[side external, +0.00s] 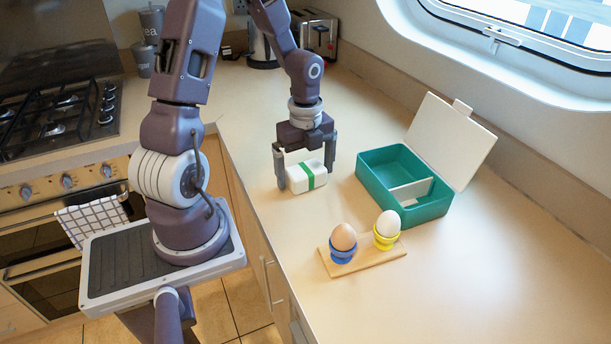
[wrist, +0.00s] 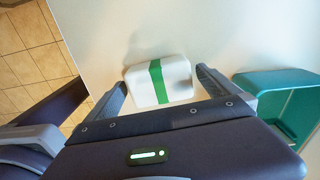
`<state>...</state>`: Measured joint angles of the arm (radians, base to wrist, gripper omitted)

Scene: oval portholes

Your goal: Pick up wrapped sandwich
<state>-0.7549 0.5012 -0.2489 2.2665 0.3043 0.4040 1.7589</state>
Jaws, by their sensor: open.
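The wrapped sandwich is a white block with a green band (side external: 306,177). It lies on the counter near the front edge, and it also shows in the wrist view (wrist: 158,82). My gripper (side external: 306,178) is open and pointed down. In the side external view its two fingers are at either end of the sandwich. In the wrist view the fingertips (wrist: 159,80) straddle the sandwich, with a small gap showing on the right. I cannot tell whether either finger touches it.
A teal lunch box (side external: 430,211) with a divider and raised white lid (side external: 452,140) stands to the right. A wooden board (side external: 372,262) in front holds a brown egg (side external: 343,237) and a white egg (side external: 388,223) in cups. A toaster (side external: 318,33) stands at the back.

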